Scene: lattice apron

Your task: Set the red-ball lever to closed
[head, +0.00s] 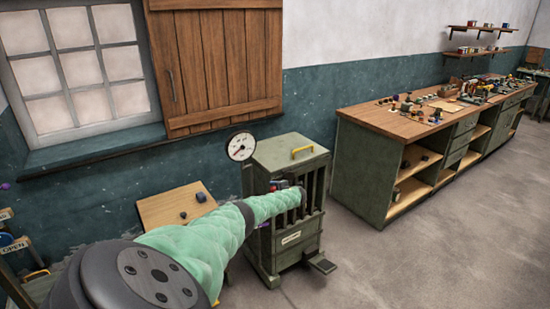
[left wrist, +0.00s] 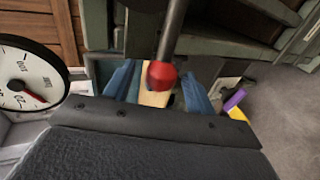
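The red ball (left wrist: 162,76) sits on the end of a grey lever rod (left wrist: 172,30) in the left wrist view. My left gripper (left wrist: 158,92) has its two blue fingers apart, one on each side of the ball. I see gaps between the ball and both fingers. In the head view my left arm, in a green sleeve, reches across to the front of a green slotted cabinet (head: 290,240). The left gripper (head: 286,187) is small and partly hidden there, with a bit of red beside it. The lever's marks cannot be read. My right gripper is out of view.

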